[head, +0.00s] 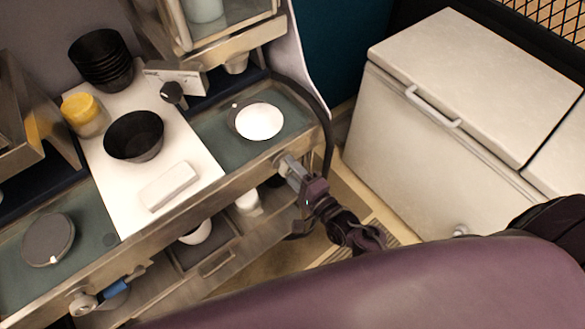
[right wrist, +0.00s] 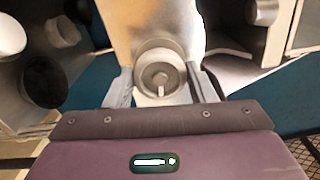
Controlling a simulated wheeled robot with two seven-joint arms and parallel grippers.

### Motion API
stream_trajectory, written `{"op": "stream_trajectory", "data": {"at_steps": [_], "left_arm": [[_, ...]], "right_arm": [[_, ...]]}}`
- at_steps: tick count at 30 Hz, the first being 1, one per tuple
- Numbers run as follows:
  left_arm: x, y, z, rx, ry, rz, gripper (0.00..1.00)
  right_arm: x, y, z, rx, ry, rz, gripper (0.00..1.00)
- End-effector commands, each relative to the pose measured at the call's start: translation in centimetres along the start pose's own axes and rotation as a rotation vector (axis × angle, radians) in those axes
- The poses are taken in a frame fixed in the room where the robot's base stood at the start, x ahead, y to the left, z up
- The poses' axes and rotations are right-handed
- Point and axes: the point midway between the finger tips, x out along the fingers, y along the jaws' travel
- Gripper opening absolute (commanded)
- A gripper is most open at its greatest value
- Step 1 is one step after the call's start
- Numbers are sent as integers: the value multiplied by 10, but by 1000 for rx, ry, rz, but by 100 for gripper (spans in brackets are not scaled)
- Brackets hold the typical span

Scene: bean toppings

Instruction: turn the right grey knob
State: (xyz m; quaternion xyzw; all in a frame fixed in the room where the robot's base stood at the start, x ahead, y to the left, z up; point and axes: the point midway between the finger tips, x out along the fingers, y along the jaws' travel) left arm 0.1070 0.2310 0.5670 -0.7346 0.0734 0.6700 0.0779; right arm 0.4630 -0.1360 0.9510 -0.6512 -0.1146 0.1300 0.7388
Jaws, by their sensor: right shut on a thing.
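The right grey knob (head: 282,160) sits on the metal front edge of the counter, below the inset that holds a white bowl. In the right wrist view the knob (right wrist: 160,78) is a round disc with a small pale bar pointing down. My right gripper (head: 293,172) reaches it from the lower right. In the right wrist view, the fingers of my right gripper (right wrist: 161,90) stand on both sides of the knob and are shut on it. The gripper partly hides the knob in the head view. My left gripper is not in view.
Another knob (head: 82,303) is on the counter front at lower left, beside a blue piece (head: 117,288). A white chest (head: 440,150) stands at right.

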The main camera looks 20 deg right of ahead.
Motion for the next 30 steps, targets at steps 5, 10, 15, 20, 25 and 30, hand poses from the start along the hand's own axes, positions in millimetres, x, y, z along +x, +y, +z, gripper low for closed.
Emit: {"op": "stream_trajectory", "data": {"at_steps": [5,10,15,20,25,30], "left_arm": [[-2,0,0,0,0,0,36],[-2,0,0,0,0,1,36],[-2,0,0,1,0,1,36],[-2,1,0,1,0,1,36],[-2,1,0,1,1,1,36],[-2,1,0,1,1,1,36]], "right_arm": [[0,-1,0,28,0,-1,28],[0,0,0,33,0,-1,28],[0,0,0,32,1,-1,28],[0,0,0,31,1,-1,62],[0,0,0,31,0,-1,71],[-1,0,0,31,0,0,71]]}}
